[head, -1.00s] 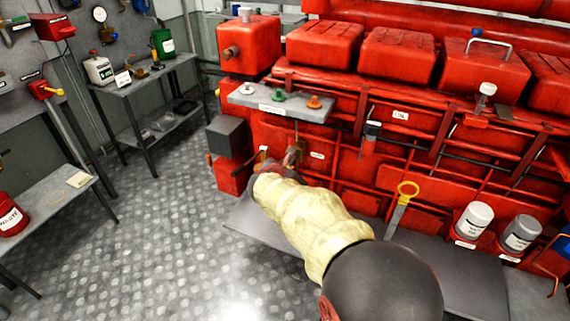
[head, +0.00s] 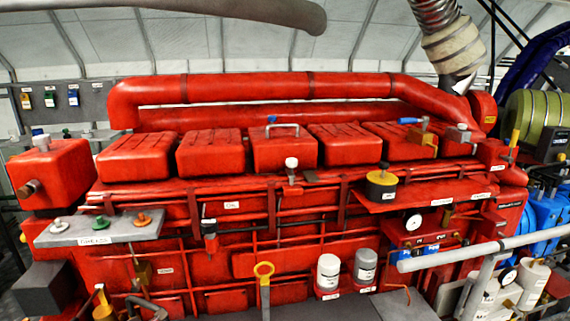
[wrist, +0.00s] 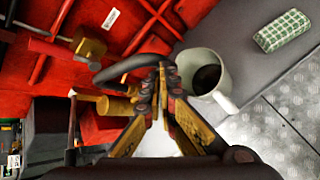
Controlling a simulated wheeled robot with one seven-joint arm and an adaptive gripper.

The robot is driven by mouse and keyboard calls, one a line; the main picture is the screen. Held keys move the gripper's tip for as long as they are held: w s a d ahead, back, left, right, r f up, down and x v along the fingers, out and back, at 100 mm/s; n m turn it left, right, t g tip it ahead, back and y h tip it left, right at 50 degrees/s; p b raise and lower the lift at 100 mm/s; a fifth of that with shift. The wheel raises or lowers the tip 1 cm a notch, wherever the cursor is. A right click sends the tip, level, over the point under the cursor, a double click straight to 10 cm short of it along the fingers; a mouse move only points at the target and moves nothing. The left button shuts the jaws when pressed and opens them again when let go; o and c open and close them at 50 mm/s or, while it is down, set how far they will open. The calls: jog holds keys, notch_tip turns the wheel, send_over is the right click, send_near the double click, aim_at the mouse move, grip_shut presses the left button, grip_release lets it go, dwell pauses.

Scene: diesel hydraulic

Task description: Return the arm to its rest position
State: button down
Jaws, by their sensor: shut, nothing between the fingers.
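My gripper (wrist: 161,75) shows in the wrist view with its yellow-and-black fingers together and nothing between them. Its tips are close to a dark curved hose or handle (wrist: 130,65) in the picture; I cannot tell whether they touch. A white mug (wrist: 222,95) with dark contents stands just right of the fingertips. Brass valve parts (wrist: 116,106) are to their left. My arm is not clearly visible in the head view, so its overall pose cannot be told.
The large red engine (head: 217,155) fills the head view. A grey shelf (head: 70,238) with small caps juts out at left. A green checked block (wrist: 283,32) lies on the grey ledge.

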jog(key=s+d+r+m+g+h, duration=0.1)
jog(key=s+d+r+m+g, duration=0.3)
jog(key=d, duration=0.7)
jog(key=s+d+r+m+h+p, duration=0.1)
jog(key=s+d+m+h, duration=0.15)
jog(key=d+m, duration=0.65)
jog(key=s+d+r+m+g, duration=0.1)
jog(key=s+d+r+m, duration=0.25)
jog(key=d, duration=0.95)
jog(key=s+d+r+m+p, duration=0.1)
jog(key=s+d+r+m, duration=0.3)
jog(key=d, duration=0.3)
jog(key=s+d+r+m+y, duration=0.1)
jog(key=s+d+r+m, duration=0.2)
jog(key=s+d, duration=0.3)
jog(key=s+d+r+m+p, duration=0.1)
jog(key=s+d+r+m, duration=0.3)
jog(key=d, duration=0.6)
jog(key=shift+s+d+r+m+t+p, duration=0.15)
jog(key=shift+s+r+m+t+p, duration=0.15)
jog(key=shift+s+m, duration=0.65)
